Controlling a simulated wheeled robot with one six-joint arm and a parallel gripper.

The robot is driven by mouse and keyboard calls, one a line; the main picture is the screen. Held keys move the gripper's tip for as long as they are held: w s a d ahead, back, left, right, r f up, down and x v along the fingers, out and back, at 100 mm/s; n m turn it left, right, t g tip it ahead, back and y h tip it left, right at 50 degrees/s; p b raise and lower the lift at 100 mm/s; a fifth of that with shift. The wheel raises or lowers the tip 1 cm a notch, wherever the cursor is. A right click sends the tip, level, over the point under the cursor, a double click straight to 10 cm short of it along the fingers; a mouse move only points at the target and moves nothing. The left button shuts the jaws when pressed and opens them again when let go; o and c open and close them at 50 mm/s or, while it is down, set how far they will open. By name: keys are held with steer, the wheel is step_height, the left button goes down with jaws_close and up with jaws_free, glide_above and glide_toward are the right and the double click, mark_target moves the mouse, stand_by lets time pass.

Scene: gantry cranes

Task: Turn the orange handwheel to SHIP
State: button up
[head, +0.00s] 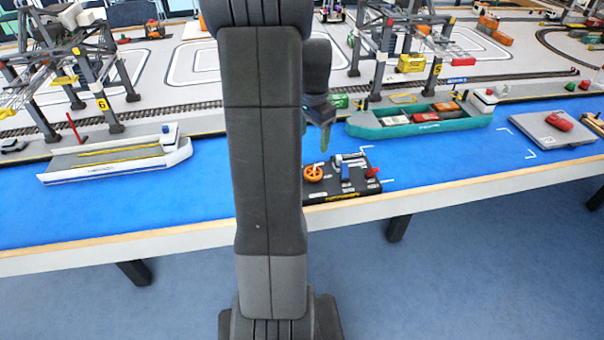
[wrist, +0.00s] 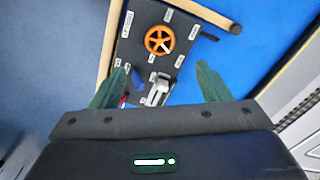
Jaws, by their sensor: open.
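The orange handwheel (head: 313,173) sits at the left of a black control panel (head: 340,194) near the table's front edge. In the wrist view the handwheel (wrist: 160,40) is whole and unobstructed, with a pale mark on its lower right; its labels are too small to read. My gripper (head: 325,140) hangs above the back of the panel. In the wrist view its green fingers (wrist: 160,85) are wide apart with nothing held. The handwheel lies beyond the fingertips, between their lines, and apart from them.
The panel also carries a blue lever (head: 345,172) and a red lever (head: 372,173). A teal ship (head: 390,128) lies behind on the right, a white ship (head: 115,160) on the left. Gantry cranes stand behind. Blue surface left of the panel is clear.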

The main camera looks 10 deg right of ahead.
mark_target(312, 172)
step_height(312, 172, down, 12)
steer(key=shift+f, duration=0.15)
stand_by(0.3)
steer(key=c, duration=1)
